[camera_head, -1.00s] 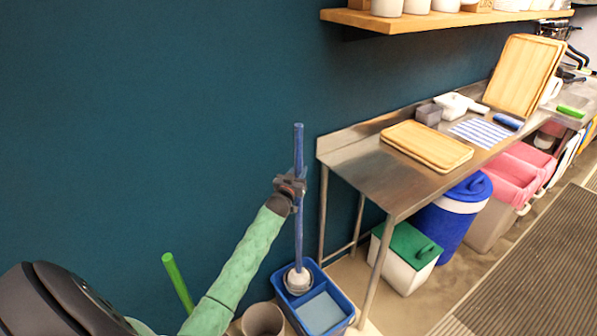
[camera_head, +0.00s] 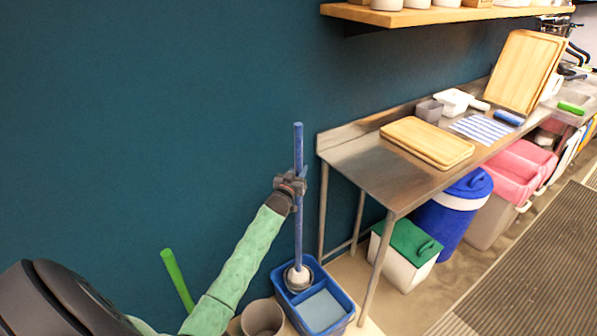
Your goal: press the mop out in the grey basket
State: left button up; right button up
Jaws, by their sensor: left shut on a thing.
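A mop with a blue handle (camera_head: 298,225) stands upright in the blue bucket (camera_head: 347,318) at the bottom centre. My left gripper (camera_head: 292,184) is shut on the handle, well above the bucket. The white mop head (camera_head: 298,275) sits in a grey basket (camera_head: 289,286) at the back left part of the bucket. The mop head hides most of the basket's inside. A blue-grey surface shows in the front part of the bucket. My right gripper is not in view.
A steel table (camera_head: 350,170) stands right of the bucket, its leg close by. A beige bin (camera_head: 262,318) and a green handle (camera_head: 178,280) are left of the bucket. A green-lidded white bin (camera_head: 405,255) stands under the table. A dark wall is behind.

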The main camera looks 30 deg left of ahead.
pick_arm(q)
jog(key=shift+f+b, duration=0.45)
jog(key=shift+f, duration=0.35)
dwell(1.1)
jog(key=shift+f, duration=0.15)
dwell(0.9)
